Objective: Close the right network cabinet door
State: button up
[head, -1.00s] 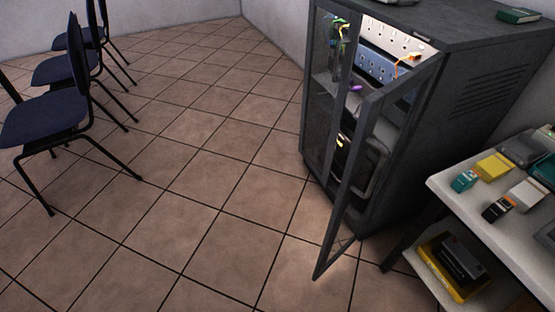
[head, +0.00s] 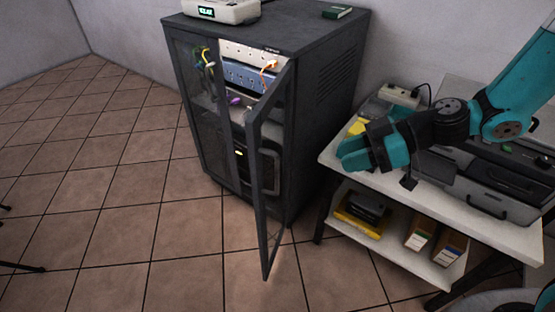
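The dark grey network cabinet (head: 318,95) stands against the wall in the middle of the head view. Its right door (head: 258,190), a dark frame with a glass pane, stands open and swings out toward me. Its left door (head: 203,130) looks shut. Through the opening I see lit panels (head: 245,75) with cables and a dark unit lower down.
A white table (head: 480,215) with a lower shelf stands right of the cabinet, holding cases, a power strip and small boxes.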

jog(key=w+d+f+t, duration=0.1)
jog(key=w, duration=0.1)
jog(key=p, duration=0.2)
send_over(277, 191)
jog(key=shift+y, duration=0.4)
jog(key=f, duration=0.7)
jog(key=shift+w+f, duration=0.1)
jog(key=shift+w, duration=0.15)
grip_shut()
